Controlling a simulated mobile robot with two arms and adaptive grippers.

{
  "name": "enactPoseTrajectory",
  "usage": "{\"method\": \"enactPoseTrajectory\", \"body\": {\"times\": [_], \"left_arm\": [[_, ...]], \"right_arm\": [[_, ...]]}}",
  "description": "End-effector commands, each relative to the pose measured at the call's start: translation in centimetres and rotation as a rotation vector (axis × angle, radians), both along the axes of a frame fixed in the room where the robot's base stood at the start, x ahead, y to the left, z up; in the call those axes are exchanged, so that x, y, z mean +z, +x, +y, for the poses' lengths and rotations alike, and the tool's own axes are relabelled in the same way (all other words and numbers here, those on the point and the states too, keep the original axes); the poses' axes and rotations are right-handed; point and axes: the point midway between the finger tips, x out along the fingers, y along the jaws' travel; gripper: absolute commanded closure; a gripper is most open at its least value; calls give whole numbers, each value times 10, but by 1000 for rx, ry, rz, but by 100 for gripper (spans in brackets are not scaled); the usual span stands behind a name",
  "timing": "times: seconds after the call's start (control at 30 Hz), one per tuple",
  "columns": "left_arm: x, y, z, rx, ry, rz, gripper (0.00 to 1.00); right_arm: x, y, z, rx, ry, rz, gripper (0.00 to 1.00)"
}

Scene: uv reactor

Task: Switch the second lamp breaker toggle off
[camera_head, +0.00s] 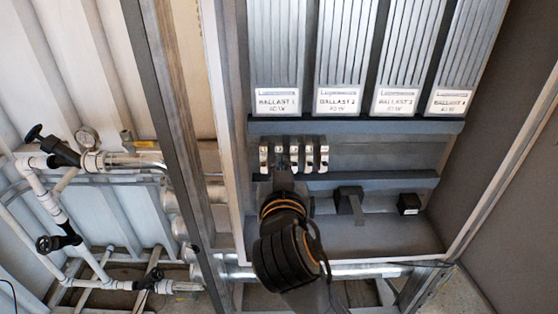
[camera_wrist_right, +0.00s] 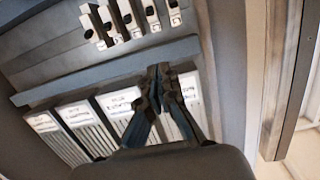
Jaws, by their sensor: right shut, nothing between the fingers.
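A row of several white breakers (camera_head: 310,157) with dark toggles sits on a rail below the ballasts. The row also shows at the top of the right wrist view (camera_wrist_right: 128,18). Which one is the second lamp breaker cannot be read, and the toggle positions are too small to tell. My right gripper (camera_head: 284,172) is shut and empty, in front of the left part of the row, hiding the lower part of the breakers there. In the right wrist view its closed fingertips (camera_wrist_right: 160,78) show over the ledge beside the row; contact cannot be told. My left gripper is not in view.
Several ribbed ballasts (camera_head: 339,60) with white labels hang above the row. A dark ledge (camera_head: 385,127) runs between. A metal post (camera_head: 170,100) and white piping (camera_head: 50,205) are at left.

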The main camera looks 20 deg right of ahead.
Motion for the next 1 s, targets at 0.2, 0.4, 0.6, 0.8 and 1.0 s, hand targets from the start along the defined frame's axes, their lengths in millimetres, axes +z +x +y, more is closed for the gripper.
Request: {"method": "enactPoseTrajectory", "body": {"times": [0.2, 0.4, 0.6, 0.8, 1.0], "left_arm": [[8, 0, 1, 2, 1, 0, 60], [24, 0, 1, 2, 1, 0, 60], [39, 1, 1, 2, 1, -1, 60], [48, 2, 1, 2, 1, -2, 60], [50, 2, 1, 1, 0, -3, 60]], "right_arm": [[0, 18, -6, -2, -6, 1, 100], [-5, 58, -17, -2, -8, 2, 100], [-12, 97, -29, -2, -6, 3, 100], [-40, 82, -24, 1, -6, 5, 100], [-51, 77, -22, 1, -2, 3, 100]]}}
